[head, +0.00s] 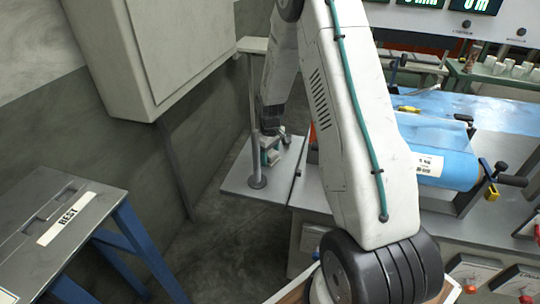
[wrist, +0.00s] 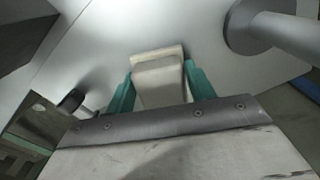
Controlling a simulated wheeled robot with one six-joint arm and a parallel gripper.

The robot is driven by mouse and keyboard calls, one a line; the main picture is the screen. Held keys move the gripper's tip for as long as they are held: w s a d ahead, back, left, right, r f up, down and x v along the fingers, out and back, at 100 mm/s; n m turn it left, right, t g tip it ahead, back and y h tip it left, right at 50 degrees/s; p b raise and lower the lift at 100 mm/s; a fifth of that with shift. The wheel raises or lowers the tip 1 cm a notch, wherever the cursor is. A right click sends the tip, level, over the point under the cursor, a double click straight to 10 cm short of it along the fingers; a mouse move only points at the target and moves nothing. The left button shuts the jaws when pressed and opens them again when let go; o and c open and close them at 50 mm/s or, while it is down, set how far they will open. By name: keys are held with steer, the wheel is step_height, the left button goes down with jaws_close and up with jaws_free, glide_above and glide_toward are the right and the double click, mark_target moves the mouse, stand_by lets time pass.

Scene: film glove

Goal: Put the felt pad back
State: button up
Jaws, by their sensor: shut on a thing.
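My gripper (head: 271,146) is low over a grey plate (head: 240,184) in the middle of the head view. In the wrist view its two teal fingers (wrist: 160,88) are shut on a pale beige block, which I take to be the felt pad (wrist: 158,68). The pad also shows small and pale in the head view (head: 273,158). In the wrist view it is seen against the grey plate; I cannot tell whether it touches it. The pad's lower part is hidden behind the gripper body.
A round-footed post (head: 256,130) stands on the plate beside my gripper. A pale wall cabinet (head: 160,50) hangs above. A machine with a blue roll (head: 440,145) is at right. Open floor lies between bench and plate.

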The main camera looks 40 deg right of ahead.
mark_target(270, 152)
steer(key=shift+f, duration=0.15)
steer(key=o, duration=1)
steer(key=shift+c, duration=0.2)
step_height(270, 152, up, 12)
